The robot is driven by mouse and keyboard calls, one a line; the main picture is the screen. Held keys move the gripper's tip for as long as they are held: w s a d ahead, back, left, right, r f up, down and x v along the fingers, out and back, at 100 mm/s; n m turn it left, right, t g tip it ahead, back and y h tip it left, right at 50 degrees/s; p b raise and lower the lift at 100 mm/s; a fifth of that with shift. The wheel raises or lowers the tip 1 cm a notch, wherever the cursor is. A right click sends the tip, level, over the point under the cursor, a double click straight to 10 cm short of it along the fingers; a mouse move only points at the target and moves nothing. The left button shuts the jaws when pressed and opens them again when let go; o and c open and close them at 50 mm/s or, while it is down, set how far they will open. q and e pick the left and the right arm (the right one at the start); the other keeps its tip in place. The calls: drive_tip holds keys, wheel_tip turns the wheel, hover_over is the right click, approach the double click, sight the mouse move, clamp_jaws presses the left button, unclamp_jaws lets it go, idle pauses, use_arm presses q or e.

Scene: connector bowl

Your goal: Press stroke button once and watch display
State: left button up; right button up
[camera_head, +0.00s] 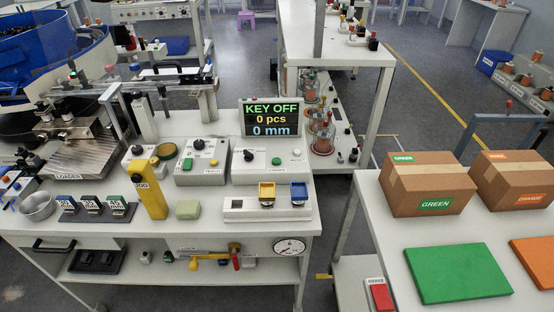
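The display (271,118) stands upright at the back of the white bench. It reads "KEY OFF", "0 pcs" and "0 mm". In front of it are two grey control boxes. The left box (197,178) has a green button (187,164), a yellow button (214,163) and a dark knob (199,144). The right box (245,176) has a black knob (248,155), a green button (276,161) and a white knob (296,152). Their small labels are too blurred to tell which button is the stroke button. Neither of my grippers is in view.
A yellow post (149,190), a pale green block (188,209) and a white fixture with yellow and blue bins (239,208) stand before the boxes. Cartons (426,185) and a green mat (457,273) occupy the right table.

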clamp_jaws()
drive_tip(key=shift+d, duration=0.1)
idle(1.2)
